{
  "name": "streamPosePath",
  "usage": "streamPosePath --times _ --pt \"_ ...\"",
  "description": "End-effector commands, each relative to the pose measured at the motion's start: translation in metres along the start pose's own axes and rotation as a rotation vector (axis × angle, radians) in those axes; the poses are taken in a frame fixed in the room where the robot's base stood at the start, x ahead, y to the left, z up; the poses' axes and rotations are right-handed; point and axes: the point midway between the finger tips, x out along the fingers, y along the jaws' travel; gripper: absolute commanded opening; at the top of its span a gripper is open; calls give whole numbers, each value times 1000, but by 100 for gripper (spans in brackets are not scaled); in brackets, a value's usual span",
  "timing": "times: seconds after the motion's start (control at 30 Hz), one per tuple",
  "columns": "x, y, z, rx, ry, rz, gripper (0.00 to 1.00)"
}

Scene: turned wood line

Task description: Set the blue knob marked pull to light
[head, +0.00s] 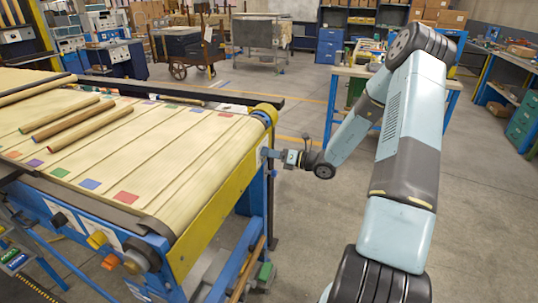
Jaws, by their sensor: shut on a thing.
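On the machine's front side sit other controls: a black knob (59,219), a yellow knob (97,239), an orange knob (110,262) and a large grey round part (138,257).
The belt (160,160) carries several wooden rods (82,127) and coloured squares. A yellow side rail (215,200) runs along its right edge. A workbench (350,72) stands behind my arm. The grey floor to the right is clear.

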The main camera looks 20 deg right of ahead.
Motion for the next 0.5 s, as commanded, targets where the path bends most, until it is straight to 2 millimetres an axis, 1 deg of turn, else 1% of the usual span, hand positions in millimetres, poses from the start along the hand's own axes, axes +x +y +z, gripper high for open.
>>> streamPosePath --times 0.03,0.2,0.5 --pt "-3 -4 4 21 -6 -10 7" --pt "-3 -5 4 90 -8 -11 7" --pt "-4 -5 4 138 -8 -12 7"
